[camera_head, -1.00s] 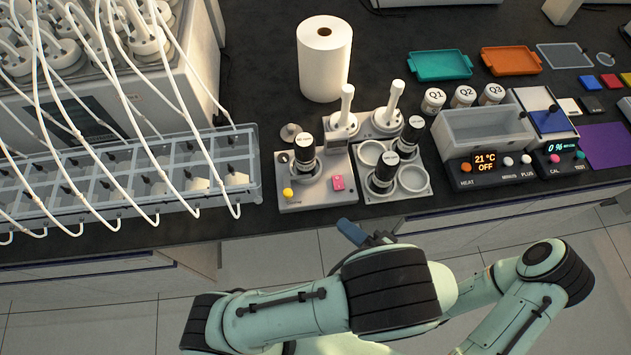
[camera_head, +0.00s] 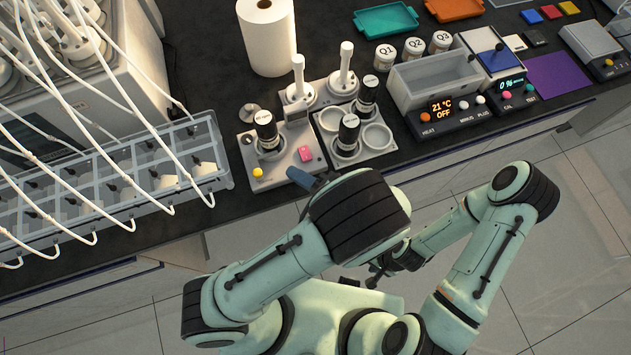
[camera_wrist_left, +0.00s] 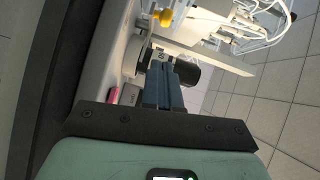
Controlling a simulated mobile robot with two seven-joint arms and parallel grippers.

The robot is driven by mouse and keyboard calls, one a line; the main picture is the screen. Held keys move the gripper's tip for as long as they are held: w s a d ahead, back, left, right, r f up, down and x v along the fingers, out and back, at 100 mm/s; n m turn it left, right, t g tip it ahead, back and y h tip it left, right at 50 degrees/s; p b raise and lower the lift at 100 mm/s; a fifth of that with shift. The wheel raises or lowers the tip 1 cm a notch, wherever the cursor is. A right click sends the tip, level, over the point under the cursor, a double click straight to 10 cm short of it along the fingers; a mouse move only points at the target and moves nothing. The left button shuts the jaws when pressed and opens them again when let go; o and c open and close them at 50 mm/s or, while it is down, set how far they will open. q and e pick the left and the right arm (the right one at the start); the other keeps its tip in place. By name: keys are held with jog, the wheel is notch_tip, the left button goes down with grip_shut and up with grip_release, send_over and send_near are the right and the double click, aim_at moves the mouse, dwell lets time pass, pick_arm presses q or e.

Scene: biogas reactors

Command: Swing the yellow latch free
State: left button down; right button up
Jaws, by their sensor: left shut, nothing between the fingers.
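The yellow latch (camera_head: 257,172) shows as a small round yellow piece at the front left corner of a grey device (camera_head: 283,174). In the left wrist view the yellow latch (camera_wrist_left: 166,17) is near the top, beyond the fingertips. My left gripper (camera_head: 302,178) is at the device's front edge, right of the latch and apart from it, below the pink button (camera_head: 305,154). Its blue fingers (camera_wrist_left: 163,72) are together and empty. My right gripper (camera_head: 377,276) is small and dark, low behind my left arm; its fingers are not clear.
A black-capped bottle (camera_head: 266,130) stands on the device; it shows beside my fingertips in the left wrist view (camera_wrist_left: 186,72). A clear compartment rack (camera_head: 212,150) with white tubes is to the left. A holder with round wells (camera_head: 377,136) is to the right. Floor is open in front.

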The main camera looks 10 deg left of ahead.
pick_arm(q)
jog(key=a, duration=0.4)
jog(key=shift+a+f, duration=0.1)
jog(key=shift+f, duration=0.2)
jog(key=shift+s+a+f+p, duration=0.2)
jog(key=shift+s+a+p, duration=0.15)
jog(key=shift+a, duration=0.25)
pick_arm(e)
jog(key=shift+w+r, duration=0.45)
jog(key=shift+r, duration=0.05)
pick_arm(q)
jog(key=shift+s+d, duration=0.1)
pick_arm(e)
jog(key=shift+s, duration=0.1)
